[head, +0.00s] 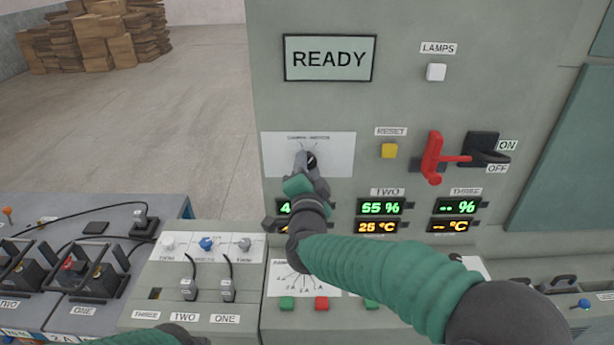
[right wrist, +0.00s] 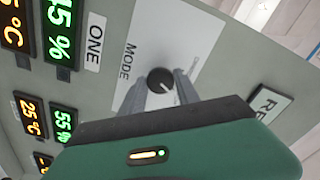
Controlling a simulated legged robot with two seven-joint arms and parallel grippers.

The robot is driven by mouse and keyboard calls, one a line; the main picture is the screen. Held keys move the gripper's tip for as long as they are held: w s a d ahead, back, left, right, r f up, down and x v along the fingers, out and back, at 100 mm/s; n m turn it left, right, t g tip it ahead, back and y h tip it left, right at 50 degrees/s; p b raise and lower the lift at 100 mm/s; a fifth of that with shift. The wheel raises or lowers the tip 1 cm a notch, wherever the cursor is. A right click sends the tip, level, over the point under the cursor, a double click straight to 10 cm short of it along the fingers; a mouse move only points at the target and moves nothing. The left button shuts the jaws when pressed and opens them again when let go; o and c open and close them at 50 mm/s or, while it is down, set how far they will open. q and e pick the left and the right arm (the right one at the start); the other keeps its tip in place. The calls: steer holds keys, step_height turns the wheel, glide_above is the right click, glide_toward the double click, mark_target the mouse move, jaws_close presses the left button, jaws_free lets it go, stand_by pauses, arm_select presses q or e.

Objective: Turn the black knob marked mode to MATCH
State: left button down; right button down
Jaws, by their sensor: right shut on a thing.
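The black mode knob (head: 311,160) sits on a white label plate (head: 338,150) on the grey cabinet front, under the READY display. In the right wrist view the round knob (right wrist: 160,80) shows a white pointer line, with the word MODE beside it on the plate. The small position lettering is too blurred to read. My right gripper (head: 305,163) is shut on the knob. In the right wrist view one finger of this gripper (right wrist: 161,84) lies on each side of the knob. Part of my left arm shows at the bottom left edge; its gripper is out of view.
A yellow RESET button (head: 389,151) and a red lever (head: 433,158) are to the right of the knob. Lit percent and temperature displays (head: 380,208) are below. A lower panel with small knobs (head: 206,244) and plugged cables is at the left.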

steer(key=shift+f+m, duration=0.2)
steer(key=shift+m, duration=0.1)
stand_by(0.4)
steer(key=c, duration=1.2)
jaws_free()
steer(key=o, duration=0.3)
steer(key=shift+d+r, duration=0.15)
